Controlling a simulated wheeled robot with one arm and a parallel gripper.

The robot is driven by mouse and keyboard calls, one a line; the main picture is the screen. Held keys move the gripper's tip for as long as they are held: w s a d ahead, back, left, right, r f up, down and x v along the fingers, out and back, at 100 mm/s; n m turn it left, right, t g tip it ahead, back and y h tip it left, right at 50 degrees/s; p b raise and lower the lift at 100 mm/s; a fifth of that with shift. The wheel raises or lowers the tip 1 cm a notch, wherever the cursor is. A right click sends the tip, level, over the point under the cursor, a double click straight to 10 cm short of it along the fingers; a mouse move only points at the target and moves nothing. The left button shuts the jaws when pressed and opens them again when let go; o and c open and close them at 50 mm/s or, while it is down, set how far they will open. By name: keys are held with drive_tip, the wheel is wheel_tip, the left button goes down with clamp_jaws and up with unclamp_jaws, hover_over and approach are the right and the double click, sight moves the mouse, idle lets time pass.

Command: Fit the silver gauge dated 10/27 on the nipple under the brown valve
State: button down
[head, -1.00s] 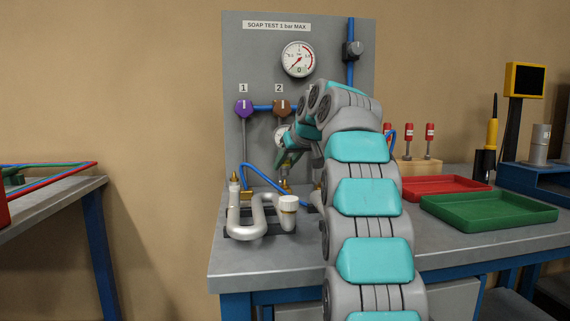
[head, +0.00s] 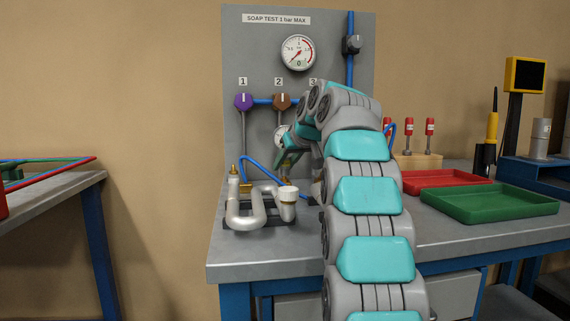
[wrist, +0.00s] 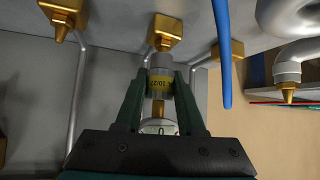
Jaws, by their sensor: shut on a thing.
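In the head view the brown valve (head: 282,101) is under the number 2. A small white dial (head: 281,132) shows below it, beside my gripper (head: 286,160), partly hidden by my arm.
Two other brass nipples (wrist: 63,20) (wrist: 229,50) flank the middle one. A blue hose (wrist: 222,50) hangs close on the right. The silver serpentine coil (head: 244,222) stands on the bench at front left. Red (head: 440,189) and green (head: 488,216) trays lie to the right.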

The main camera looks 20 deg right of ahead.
drive_tip(key=shift+f+b, duration=0.35)
drive_tip(key=shift+f, duration=0.1)
idle(0.3)
drive_tip(key=shift+c, duration=2.2)
unclamp_jaws()
